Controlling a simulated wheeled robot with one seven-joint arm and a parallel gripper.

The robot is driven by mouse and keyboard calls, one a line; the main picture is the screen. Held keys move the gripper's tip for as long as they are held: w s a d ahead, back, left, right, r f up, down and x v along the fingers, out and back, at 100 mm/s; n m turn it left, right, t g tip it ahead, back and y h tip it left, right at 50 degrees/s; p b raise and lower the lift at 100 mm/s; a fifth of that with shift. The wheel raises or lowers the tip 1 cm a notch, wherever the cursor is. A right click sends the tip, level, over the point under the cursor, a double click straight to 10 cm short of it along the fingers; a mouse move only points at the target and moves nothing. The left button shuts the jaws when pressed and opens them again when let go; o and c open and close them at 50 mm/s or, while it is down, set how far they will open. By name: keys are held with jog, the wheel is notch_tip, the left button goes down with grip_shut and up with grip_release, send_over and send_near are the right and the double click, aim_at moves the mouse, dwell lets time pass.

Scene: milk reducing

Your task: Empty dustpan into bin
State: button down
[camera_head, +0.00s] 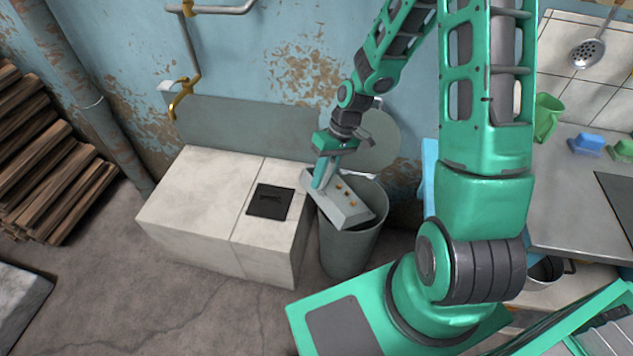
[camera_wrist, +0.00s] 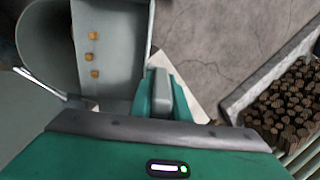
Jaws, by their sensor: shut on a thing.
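The grey dustpan (camera_head: 345,214) is held over the mouth of the grey bin (camera_head: 347,252), tilted, with its wide end toward the lower right in the head view. Three small orange-brown bits (camera_head: 350,195) lie on the pan. My gripper (camera_head: 322,174) is shut on the dustpan's handle above the bin's left side. In the wrist view, the handle is between the green fingers (camera_wrist: 161,95). The pan (camera_wrist: 112,45) with the bits (camera_wrist: 92,58) overlaps the bin (camera_wrist: 45,45) there. Much of the bin's opening is hidden by the pan.
A pale stone block (camera_head: 200,205) with a black plate (camera_head: 270,201) stands left of the bin. A counter (camera_head: 570,215) is at the right, beyond my arm. Stacked firewood (camera_head: 40,160) is at the far left. The floor in front is clear.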

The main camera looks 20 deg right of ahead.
jog(key=shift+d+r+y, duration=0.3)
jog(key=shift+d+r, duration=0.05)
jog(key=shift+d, duration=0.1)
jog(key=d, duration=0.1)
jog(key=d+r+y, duration=0.1)
jog(key=w+d+r+y, duration=0.1)
jog(key=shift+d+g, duration=0.3)
jog(key=shift+d, duration=0.1)
jog(key=shift+a, duration=0.1)
dwell(0.6)
